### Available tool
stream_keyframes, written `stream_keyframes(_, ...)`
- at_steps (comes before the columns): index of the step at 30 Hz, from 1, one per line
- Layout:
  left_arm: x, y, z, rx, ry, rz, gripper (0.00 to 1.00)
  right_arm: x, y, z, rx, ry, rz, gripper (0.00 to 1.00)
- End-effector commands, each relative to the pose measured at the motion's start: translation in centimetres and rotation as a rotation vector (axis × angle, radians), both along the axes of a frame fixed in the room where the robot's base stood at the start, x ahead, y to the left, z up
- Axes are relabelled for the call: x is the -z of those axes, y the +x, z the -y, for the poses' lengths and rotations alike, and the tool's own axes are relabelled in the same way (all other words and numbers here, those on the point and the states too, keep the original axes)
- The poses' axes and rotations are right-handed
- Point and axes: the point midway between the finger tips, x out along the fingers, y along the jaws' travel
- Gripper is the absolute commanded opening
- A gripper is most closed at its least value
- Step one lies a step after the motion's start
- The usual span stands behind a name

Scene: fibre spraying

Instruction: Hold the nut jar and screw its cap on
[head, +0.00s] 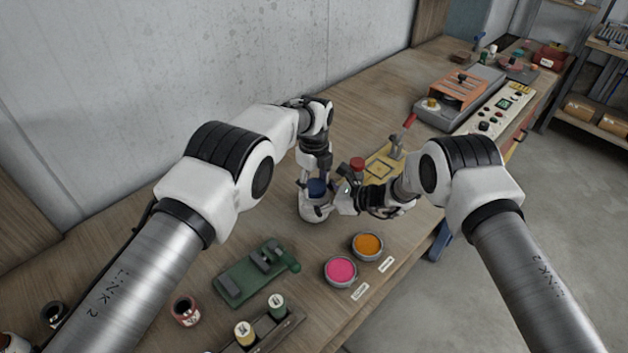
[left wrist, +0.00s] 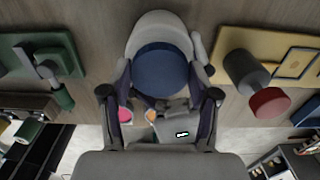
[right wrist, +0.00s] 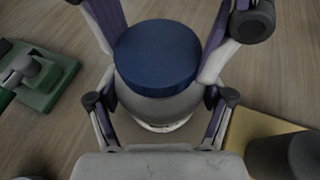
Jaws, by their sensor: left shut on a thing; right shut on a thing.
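The nut jar (head: 311,212) is a pale rounded jar standing upright on the bench, and it also shows in the right wrist view (right wrist: 160,106). The dark blue cap (head: 316,187) sits on top of it, level and with no clear gap; I cannot tell how tight it is. My left gripper (left wrist: 162,75) points down from above, its fingers shut on the cap on two sides. My right gripper (right wrist: 163,95) comes in from the side, its fingers shut around the jar body. The jar's far side and the thread are hidden.
A green clamp block (head: 250,274) and pink (head: 340,270) and orange (head: 367,246) pots stand nearer the front. A yellow board (head: 385,165) with a red-topped post (head: 357,165) is close right of the jar. A wall runs along the back.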

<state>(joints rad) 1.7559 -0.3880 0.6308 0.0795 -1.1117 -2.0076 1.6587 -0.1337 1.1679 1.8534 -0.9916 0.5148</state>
Motion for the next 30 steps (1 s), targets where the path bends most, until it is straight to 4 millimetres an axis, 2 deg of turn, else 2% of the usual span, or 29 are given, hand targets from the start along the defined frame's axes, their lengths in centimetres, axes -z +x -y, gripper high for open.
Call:
stream_keyframes(5, 0.40, -0.01, -0.01, 0.000, 0.000, 0.000, 0.47, 0.18, -0.10, 0.00, -0.001, -0.002, -0.002, 0.17)
stream_keyframes(6, 0.37, 0.00, -0.01, 0.001, 0.000, 0.000, 0.47, 0.17, -0.10, 0.00, -0.001, -0.002, -0.002, 0.00)
stream_keyframes(8, 0.37, 0.00, -0.01, 0.018, 0.000, 0.000, 0.47, 0.18, -0.10, 0.00, -0.001, -0.002, -0.002, 0.00)
stream_keyframes(11, 0.37, 0.03, 0.01, 0.133, 0.000, 0.000, 0.47, 0.18, -0.10, 0.00, 0.000, -0.002, -0.003, 0.00)
stream_keyframes(18, 0.34, 0.11, 0.15, 0.674, 0.001, 0.003, 0.47, 0.19, -0.10, 0.01, 0.000, -0.002, -0.003, 0.00)
stream_keyframes(21, 0.32, 0.11, 0.18, 0.810, 0.001, 0.003, 0.47, 0.20, -0.09, 0.01, 0.000, -0.002, -0.003, 0.00)
stream_keyframes(30, 0.30, 0.12, 0.21, 0.852, 0.001, 0.003, 0.47, 0.21, -0.10, 0.01, 0.000, -0.003, -0.004, 0.00)
